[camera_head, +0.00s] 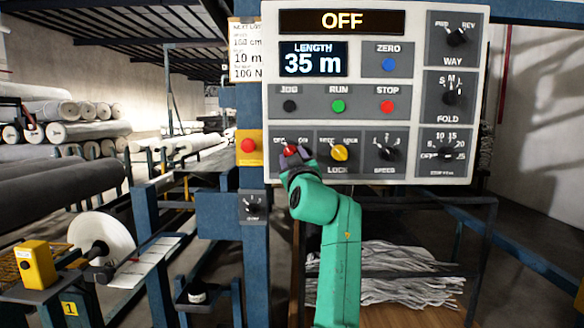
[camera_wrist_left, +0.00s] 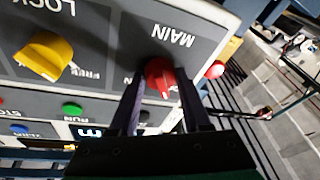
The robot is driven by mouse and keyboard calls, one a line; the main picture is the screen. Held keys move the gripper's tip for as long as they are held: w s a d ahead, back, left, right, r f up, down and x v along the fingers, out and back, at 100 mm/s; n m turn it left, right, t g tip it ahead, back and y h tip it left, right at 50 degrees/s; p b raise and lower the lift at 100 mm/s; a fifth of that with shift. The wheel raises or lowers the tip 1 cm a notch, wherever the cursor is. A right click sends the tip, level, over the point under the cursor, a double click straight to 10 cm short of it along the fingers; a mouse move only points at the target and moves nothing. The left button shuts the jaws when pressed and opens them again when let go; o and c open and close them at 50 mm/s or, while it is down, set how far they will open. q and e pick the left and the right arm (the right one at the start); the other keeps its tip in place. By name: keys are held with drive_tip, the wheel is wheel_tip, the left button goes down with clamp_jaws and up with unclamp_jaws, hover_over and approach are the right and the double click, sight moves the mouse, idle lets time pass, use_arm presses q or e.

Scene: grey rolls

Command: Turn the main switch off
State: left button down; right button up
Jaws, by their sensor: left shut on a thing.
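The main switch is a red knob (camera_head: 290,148) at the lower left of the white control panel (camera_head: 420,18). In the left wrist view the red knob (camera_wrist_left: 160,76) sits under the label MAIN. My left gripper (camera_head: 293,158) is at the knob, with its two dark fingers on either side, shut on it. The fingers (camera_wrist_left: 160,88) also show in the left wrist view. The knob's exact setting is hard to read because the fingers cover part of its scale. The panel's top display (camera_head: 342,21) reads OFF. My right gripper is not in view.
Right of the main switch are a yellow LOCK knob (camera_head: 339,152) and a black SPEED knob (camera_head: 387,152). ZERO, JOG, RUN and STOP buttons lie above. A red button on a yellow box (camera_head: 249,147) stands close at the left. Rolls (camera_head: 60,130) fill the left background.

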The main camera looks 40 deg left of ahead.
use_arm(q)
drive_tip(key=shift+w+f+n+g, duration=0.15)
drive_tip(key=shift+n+g, duration=0.45)
drive_tip(key=shift+n, duration=0.7)
drive_tip(key=shift+c, duration=1.8)
unclamp_jaws()
